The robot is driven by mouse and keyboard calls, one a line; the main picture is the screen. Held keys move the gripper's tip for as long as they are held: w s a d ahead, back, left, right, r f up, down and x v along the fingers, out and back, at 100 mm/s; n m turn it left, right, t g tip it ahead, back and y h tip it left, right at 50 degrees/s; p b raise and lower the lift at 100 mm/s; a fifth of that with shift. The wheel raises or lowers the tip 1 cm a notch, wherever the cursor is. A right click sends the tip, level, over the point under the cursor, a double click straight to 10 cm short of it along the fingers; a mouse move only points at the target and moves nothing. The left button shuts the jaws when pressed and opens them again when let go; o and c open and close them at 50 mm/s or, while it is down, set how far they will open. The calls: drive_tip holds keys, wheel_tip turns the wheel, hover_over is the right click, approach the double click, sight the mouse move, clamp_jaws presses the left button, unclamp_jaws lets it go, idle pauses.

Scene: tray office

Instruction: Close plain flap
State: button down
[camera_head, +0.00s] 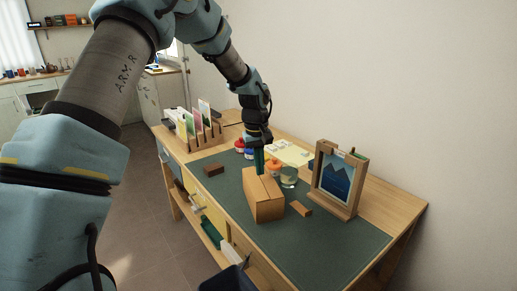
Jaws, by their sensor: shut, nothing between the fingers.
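A small brown cardboard box (264,208) stands on the dark green mat (225,192) in the middle of the desk. Its top looks mostly covered, with a seam line across it. I cannot tell at this size which flap is the plain one or whether each lies fully flat. My gripper (259,170) points down at the back edge of the box top. Its fingers are shut with nothing between them. I cannot tell whether the fingertips touch the box, and they hide part of its far edge.
A wooden frame with a blue mountain picture (335,180) stands right of the box. Small wooden blocks (301,209) (214,169) lie on either side. A card rack (203,135) is at back left. The front mat is clear.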

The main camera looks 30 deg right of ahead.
sight(261, 182)
drive_tip(key=shift+f+p, duration=0.3)
drive_tip(key=shift+f, duration=1.05)
drive_tip(key=shift+d+f, duration=0.1)
drive_tip(key=shift+s+d+f+b, duration=0.1)
drive_tip(key=shift+f+b, duration=0.4)
drive_tip(key=shift+b, duration=0.15)
drive_tip(key=shift+f, duration=0.1)
drive_tip(key=shift+r, duration=0.2)
